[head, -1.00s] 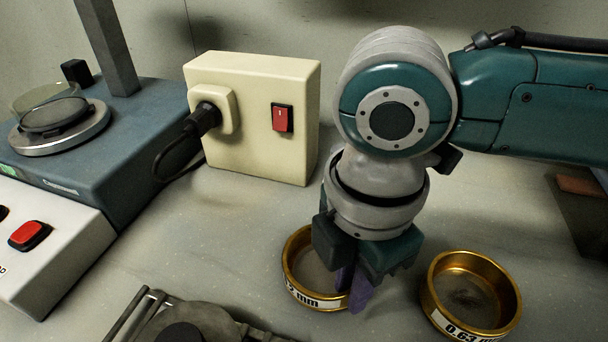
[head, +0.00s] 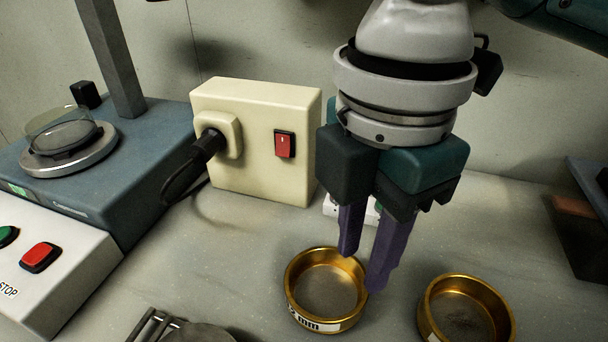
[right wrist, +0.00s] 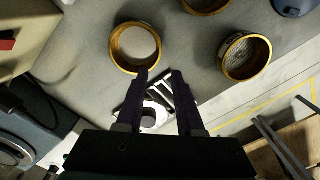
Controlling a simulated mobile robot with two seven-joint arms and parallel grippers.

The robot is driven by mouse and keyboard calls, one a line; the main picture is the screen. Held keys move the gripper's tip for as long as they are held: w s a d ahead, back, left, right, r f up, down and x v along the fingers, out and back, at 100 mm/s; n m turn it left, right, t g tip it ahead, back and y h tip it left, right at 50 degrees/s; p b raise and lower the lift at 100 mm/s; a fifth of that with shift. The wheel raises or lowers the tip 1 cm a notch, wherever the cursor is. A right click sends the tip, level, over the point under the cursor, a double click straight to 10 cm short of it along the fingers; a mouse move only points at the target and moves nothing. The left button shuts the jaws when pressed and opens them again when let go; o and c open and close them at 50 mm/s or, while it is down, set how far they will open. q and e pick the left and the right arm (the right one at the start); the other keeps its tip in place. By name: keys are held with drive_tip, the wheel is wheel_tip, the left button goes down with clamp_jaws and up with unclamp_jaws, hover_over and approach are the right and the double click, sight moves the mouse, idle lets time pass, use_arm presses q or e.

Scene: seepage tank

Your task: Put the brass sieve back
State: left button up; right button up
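Two brass sieves stand upright on the grey bench in the head view. The left brass sieve (head: 325,285) has a partly readable mm label on its front. The right brass sieve (head: 466,312) is cut by the bottom edge. My right gripper (head: 361,270) points down with its two purple fingers apart, its tips beside and apparently above the left sieve's rim. In the right wrist view the right gripper (right wrist: 159,76) is empty between its fingers. That view shows a sieve (right wrist: 135,47) past the fingertips, another (right wrist: 243,56) to the right and part of a third (right wrist: 205,4). My left gripper is not in view.
A cream switch box (head: 255,140) with a plug stands behind the sieves. A blue-grey apparatus (head: 90,170) and a white panel with buttons (head: 55,270) fill the left. A grey metal fixture (head: 185,332) lies at the front.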

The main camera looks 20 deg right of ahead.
drive_tip(key=s+a+f+m+t+y, duration=0.1)
drive_tip(key=s+a+m+t+y, duration=0.1)
drive_tip(key=s+a+m+y, duration=0.3)
drive_tip(key=s+d+f+m+h, duration=0.2)
drive_tip(key=s+d+m, duration=0.1)
drive_tip(key=d+m, duration=0.3)
drive_tip(key=s+d+f+m+t+h, duration=0.1)
drive_tip(key=s+d+f+m+h, duration=0.1)
drive_tip(key=d+m, duration=0.4)
drive_tip(key=shift+s+d+m+t+h, duration=0.15)
drive_tip(key=shift+s+m+t+h, duration=0.2)
drive_tip(key=shift+s+m, duration=0.35)
drive_tip(key=shift+s+r, duration=0.1)
wheel_tip(320, 180, up, 45)
drive_tip(key=p, duration=4.5)
drive_tip(key=shift+r, duration=0.15)
